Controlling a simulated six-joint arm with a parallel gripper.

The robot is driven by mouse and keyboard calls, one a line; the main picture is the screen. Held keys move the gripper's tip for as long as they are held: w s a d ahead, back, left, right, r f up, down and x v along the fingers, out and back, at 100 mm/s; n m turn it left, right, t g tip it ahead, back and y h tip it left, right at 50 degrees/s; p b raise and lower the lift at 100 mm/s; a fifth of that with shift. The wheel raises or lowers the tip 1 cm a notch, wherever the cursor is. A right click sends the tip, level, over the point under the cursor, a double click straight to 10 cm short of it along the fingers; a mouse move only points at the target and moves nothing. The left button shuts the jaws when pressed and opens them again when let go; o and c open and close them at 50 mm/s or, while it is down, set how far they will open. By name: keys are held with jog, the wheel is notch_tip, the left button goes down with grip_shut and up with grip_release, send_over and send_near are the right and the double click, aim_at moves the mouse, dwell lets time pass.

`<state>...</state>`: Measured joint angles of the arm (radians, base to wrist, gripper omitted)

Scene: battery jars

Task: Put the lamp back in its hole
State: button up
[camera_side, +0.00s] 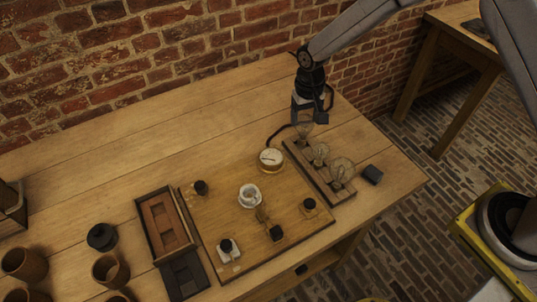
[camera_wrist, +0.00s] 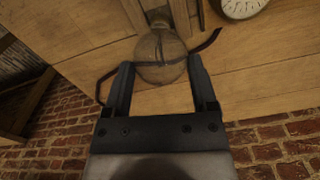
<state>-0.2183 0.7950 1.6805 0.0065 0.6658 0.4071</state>
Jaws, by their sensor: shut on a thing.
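My gripper (camera_wrist: 160,75) is shut on a clear round glass lamp (camera_wrist: 158,52), with one finger on each side of the bulb. In the side view my gripper (camera_side: 306,116) points down at the far end of the wooden lamp rail (camera_side: 311,178), and the held lamp (camera_side: 304,129) shows just below it. In the wrist view the lamp's narrow neck points toward the rail (camera_wrist: 181,18). I cannot tell whether its base is in a hole or above it. Two other lamps, a middle one (camera_side: 320,154) and a near one (camera_side: 341,173), stand upright in the rail.
A round white dial (camera_side: 271,158) lies left of the rail, beside a dark curved wire (camera_side: 275,133). A wooden board (camera_side: 215,208) holds small parts. Brown jars (camera_side: 110,270) stand at lower left. A brick wall (camera_side: 120,50) runs behind.

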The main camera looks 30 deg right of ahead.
jog(key=shift+f, duration=0.75)
jog(key=shift+f, duration=0.15)
jog(key=o, duration=1.3)
notch_tip(320, 180, up, 12)
jog(key=shift+r, duration=0.15)
jog(key=shift+s+d, duration=0.1)
jog(key=shift+d, duration=0.05)
